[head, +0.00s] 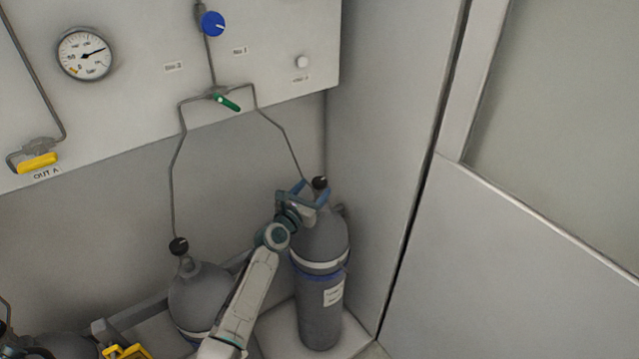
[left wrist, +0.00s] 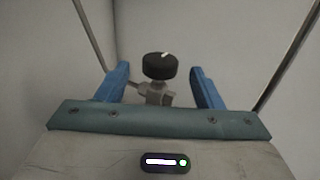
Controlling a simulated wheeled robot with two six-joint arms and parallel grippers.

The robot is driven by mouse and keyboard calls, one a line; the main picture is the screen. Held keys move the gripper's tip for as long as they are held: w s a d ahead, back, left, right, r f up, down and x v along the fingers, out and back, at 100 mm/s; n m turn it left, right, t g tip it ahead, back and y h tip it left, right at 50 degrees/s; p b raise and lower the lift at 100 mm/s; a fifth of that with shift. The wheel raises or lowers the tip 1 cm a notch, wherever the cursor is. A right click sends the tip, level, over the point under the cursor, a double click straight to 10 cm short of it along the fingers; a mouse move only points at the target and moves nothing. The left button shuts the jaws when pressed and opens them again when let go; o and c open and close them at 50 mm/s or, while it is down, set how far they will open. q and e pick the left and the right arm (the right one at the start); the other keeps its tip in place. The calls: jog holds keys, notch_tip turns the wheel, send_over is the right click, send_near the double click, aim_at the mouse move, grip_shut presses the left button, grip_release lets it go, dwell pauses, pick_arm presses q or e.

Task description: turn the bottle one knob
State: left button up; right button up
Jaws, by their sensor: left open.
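The grey gas bottle (head: 320,305) at the right stands upright in the corner, with a round black knob (head: 320,183) on its valve. In the left wrist view the black knob (left wrist: 160,66) has a white mark on its top. My left gripper (head: 310,194) is open, with its blue fingers on either side of the bottle's valve neck. In the left wrist view gaps show between the fingers (left wrist: 160,88) and the valve, and the knob appears beyond them. My arm hides part of the bottles. My right gripper is not in view.
A second grey bottle (head: 190,290) with a black knob (head: 179,246) stands at the left. Thin pipes run up to a green lever (head: 226,102) on the panel (head: 130,110). A wall (head: 385,130) stands close on the right. A yellow piece (head: 125,351) shows at the bottom edge.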

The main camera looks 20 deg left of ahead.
aim_at(316, 187)
pick_arm(q)
jog(key=shift+w+d, duration=0.2)
jog(key=shift+w, duration=0.85)
jog(key=shift+w+d, duration=0.2)
jog(key=shift+w, duration=0.8)
jog(key=shift+c, duration=0.4)
